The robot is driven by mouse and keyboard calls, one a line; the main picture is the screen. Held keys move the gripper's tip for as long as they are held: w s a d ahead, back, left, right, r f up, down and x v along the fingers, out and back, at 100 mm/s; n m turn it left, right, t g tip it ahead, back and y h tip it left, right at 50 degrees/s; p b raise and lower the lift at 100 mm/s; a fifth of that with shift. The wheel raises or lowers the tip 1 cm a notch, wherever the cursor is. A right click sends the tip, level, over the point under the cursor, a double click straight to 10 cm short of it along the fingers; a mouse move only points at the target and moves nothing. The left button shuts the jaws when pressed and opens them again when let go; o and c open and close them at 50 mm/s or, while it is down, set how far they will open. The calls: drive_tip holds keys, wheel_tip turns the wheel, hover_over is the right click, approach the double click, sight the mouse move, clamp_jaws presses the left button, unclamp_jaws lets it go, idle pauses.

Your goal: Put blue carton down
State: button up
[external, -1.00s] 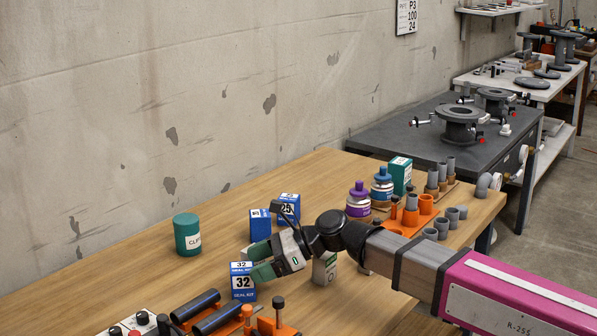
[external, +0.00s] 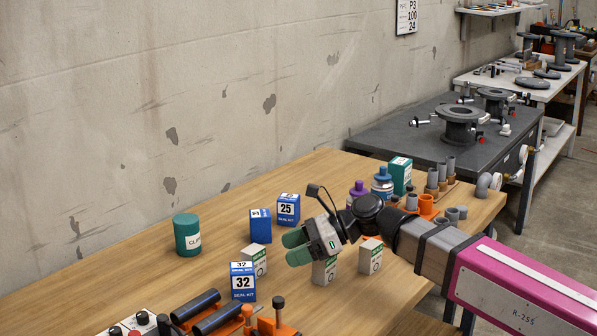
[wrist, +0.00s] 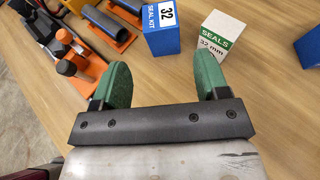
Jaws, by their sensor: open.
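The blue carton marked 32 (external: 243,283) stands upright on the wooden table, in front of a white and green seals carton (external: 254,259). In the wrist view the blue carton (wrist: 161,30) is at the top middle, beyond the green fingertips and apart from them. My gripper (external: 293,247) is open and empty, to the right of the blue carton and above the table. In the wrist view my gripper (wrist: 163,70) shows its two green fingers spread, with bare wood between them.
Two other blue cartons, one marked 25 (external: 288,209) and one beside it (external: 260,226), stand farther back. Two more seals cartons (external: 325,271) (external: 370,256) stand below my wrist. A green canister (external: 187,235) is at left; black pipes on orange holders (external: 213,314) lie in front.

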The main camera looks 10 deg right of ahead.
sight(250, 267)
drive_tip(key=x, duration=1.2)
drive_tip(key=shift+a+f, duration=0.1)
drive_tip(key=shift+f, duration=0.1)
drive_tip(key=c, duration=0.8)
drive_tip(key=shift+r, duration=0.15)
